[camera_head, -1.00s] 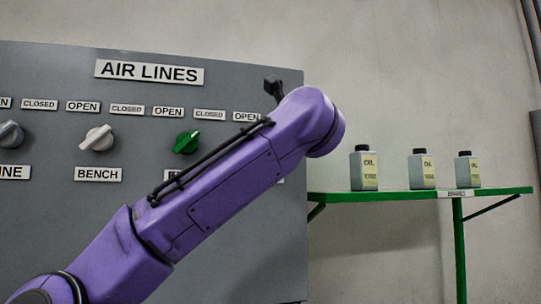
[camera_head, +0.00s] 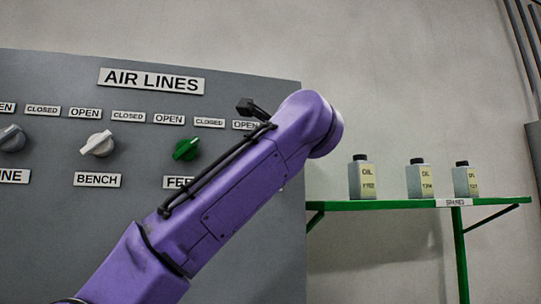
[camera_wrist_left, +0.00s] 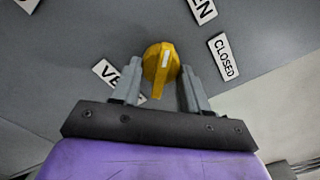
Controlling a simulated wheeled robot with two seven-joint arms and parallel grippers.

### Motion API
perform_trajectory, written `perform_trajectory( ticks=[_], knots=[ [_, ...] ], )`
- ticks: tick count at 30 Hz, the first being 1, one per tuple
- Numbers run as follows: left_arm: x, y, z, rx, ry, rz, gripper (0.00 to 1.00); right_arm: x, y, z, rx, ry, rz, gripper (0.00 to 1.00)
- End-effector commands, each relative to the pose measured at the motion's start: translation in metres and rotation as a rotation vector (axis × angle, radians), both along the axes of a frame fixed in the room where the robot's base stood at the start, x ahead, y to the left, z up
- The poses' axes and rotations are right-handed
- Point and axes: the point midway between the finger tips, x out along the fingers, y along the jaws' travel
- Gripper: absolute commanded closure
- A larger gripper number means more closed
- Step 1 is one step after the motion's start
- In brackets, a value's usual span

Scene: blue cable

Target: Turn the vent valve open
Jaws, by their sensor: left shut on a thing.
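In the left wrist view, a yellow valve knob (camera_wrist_left: 158,66) with a white mark stands on the grey panel. Beside it is a partly hidden label starting "VE" (camera_wrist_left: 106,73). My left gripper (camera_wrist_left: 161,68) has its grey fingers on both sides of the knob and is shut on it. The knob's white mark runs roughly up the picture. A CLOSED label (camera_wrist_left: 223,57) lies to its right and a partly cut OPEN label (camera_wrist_left: 203,9) lies above right. In the head view my purple left arm hides this knob and the gripper. My right gripper is not in view.
The AIR LINES panel (camera_head: 60,235) also bears a white BENCH knob (camera_head: 97,144), a green knob (camera_head: 187,149) and a grey knob (camera_head: 12,138). A green shelf (camera_head: 400,205) at right holds oil bottles (camera_head: 362,179). Bare wall lies above the shelf.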

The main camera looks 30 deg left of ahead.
Motion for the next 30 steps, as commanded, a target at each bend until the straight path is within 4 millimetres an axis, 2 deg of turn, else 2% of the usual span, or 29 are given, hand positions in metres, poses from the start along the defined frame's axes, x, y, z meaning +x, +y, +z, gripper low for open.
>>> perform_trajectory(
  ticks=[15, 16, 18, 26, 30],
  knots=[
    [0.001, 0.0, -0.002, -0.016, -0.01, -0.001, 0.86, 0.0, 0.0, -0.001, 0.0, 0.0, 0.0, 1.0],
    [0.001, 0.0, -0.002, -0.016, -0.01, -0.001, 0.49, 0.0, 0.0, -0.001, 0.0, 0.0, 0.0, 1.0],
    [0.001, 0.0, -0.002, -0.015, -0.011, -0.001, 0.31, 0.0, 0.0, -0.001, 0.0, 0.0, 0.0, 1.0],
    [0.0, 0.0, -0.001, -0.013, -0.013, 0.0, 0.31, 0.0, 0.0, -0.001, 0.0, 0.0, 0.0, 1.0],
    [-0.01, -0.011, -0.002, -0.01, -0.015, -0.001, 0.31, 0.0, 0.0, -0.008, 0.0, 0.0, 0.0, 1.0]
  ],
)
